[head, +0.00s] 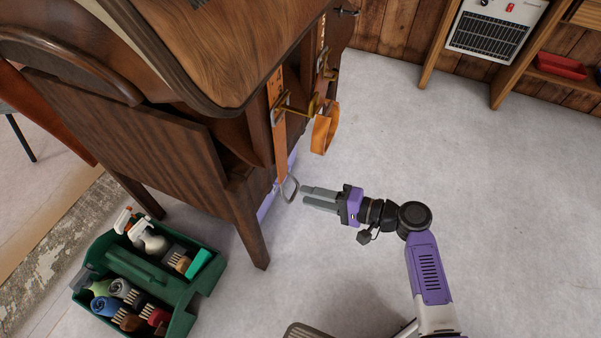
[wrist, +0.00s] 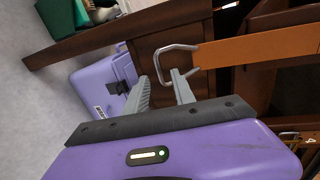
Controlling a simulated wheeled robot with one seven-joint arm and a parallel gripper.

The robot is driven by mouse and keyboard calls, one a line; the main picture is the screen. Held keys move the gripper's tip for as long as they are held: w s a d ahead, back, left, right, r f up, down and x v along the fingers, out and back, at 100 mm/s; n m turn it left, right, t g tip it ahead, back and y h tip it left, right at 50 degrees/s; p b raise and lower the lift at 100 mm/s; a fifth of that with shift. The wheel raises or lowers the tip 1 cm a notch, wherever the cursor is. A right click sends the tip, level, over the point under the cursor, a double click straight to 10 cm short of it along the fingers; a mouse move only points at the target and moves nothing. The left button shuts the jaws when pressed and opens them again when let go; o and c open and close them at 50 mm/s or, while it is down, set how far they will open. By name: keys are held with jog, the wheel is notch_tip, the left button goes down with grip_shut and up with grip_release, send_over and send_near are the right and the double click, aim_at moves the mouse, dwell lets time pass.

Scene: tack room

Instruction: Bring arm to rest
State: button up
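My gripper (head: 304,195) is on my outstretched arm, low beside the wooden desk-like furniture (head: 185,140), pointing left. Just beyond the fingertips, a metal loop (head: 289,190) hangs at the lower end of an orange-brown strap (head: 279,140). The loop (wrist: 172,50) and strap (wrist: 250,50) also show in the wrist view. I cannot tell whether a fingertip touches the loop.
A green caddy (head: 130,270) with bottles and brushes stands on the floor at lower left. A purple case (wrist: 100,85) lies behind the furniture's leg. A second strap loop (head: 324,132) hangs nearby. A heater (head: 492,28) and shelf stand at upper right. The floor to the right is clear.

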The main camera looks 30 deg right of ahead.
jog(key=w+d+h, duration=0.2)
jog(key=d+h, duration=0.1)
jog(key=d, duration=0.2)
jog(key=s+d+n+t+h, duration=0.1)
jog(key=s+d+n+h, duration=0.15)
jog(key=s+h, duration=0.6)
jog(key=s+a+r+n+y, duration=0.1)
jog(key=s+a+r+n, duration=0.3)
jog(key=s, duration=0.4)
jog(key=s+a+r+n+t+y+p, duration=0.1)
jog(key=s+a+r+n, duration=0.1)
jog(key=s+a+r, duration=0.4)
jog(key=s+a+r+n, duration=0.25)
jog(key=s+r, duration=0.35)
jog(key=s, duration=0.4)
notch_tip(320, 180, up, 22)
jog(key=d+p, duration=0.1)
jog(key=p, duration=2)
jog(key=shift+w+f, duration=0.2)
jog(key=shift+w, duration=0.05)
